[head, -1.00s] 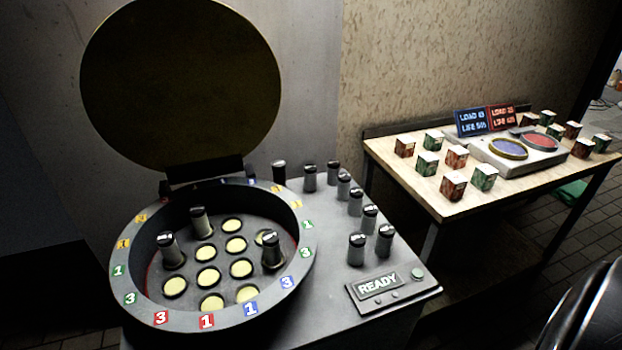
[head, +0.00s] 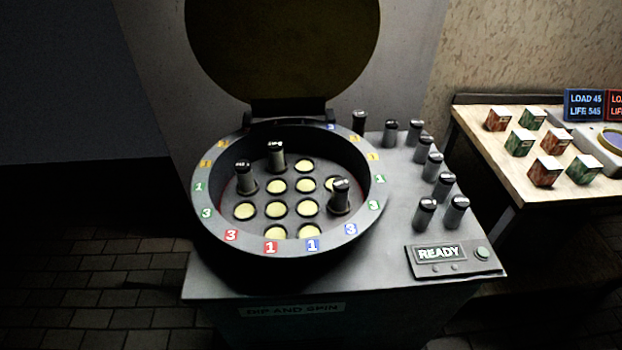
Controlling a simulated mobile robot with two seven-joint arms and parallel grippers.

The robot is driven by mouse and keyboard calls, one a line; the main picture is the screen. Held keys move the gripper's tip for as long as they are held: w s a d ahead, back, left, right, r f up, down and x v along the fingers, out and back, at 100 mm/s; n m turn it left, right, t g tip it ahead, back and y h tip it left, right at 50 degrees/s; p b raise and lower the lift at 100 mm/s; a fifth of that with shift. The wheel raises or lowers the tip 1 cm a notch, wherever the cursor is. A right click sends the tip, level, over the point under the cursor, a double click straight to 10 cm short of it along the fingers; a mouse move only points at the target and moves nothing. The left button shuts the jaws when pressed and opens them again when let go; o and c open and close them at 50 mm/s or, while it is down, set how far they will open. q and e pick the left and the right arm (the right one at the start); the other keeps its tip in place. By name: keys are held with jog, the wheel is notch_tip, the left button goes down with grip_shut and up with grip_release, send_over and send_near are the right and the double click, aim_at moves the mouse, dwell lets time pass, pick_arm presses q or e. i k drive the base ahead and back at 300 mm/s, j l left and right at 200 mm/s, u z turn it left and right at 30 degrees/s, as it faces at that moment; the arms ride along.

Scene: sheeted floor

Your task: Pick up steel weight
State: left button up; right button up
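Several dark grey cylinders with lighter caps, which look like the steel weights, show in the head view. Three stand upright in the round drum: a left weight (head: 244,178), a back weight (head: 276,157) and a right weight (head: 340,197). Several more stand on the machine top right of the drum, such as a front weight (head: 425,214), a weight beside it (head: 456,212) and a back weight (head: 359,122). The drum (head: 205,222) has yellow round sockets and coloured numbers on its rim. Neither of my grippers is in view.
The drum's round lid (head: 285,50) stands open behind it. A READY panel (head: 438,253) with a green button sits at the machine's front right. A wooden table (head: 500,165) with several red and green boxes stands at the right. Tiled floor (head: 90,290) lies clear at the left.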

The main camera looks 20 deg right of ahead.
aim_at(391, 126)
jog(key=l+u, duration=0.15)
jog(key=u, duration=0.35)
jog(key=l+u, duration=0.1)
jog(key=u, duration=0.4)
jog(key=k+l+u, duration=0.5)
jog(key=l, duration=0.35)
jog(key=k+l+u, duration=0.5)
jog(key=k+l, duration=0.1)
jog(key=l, duration=0.1)
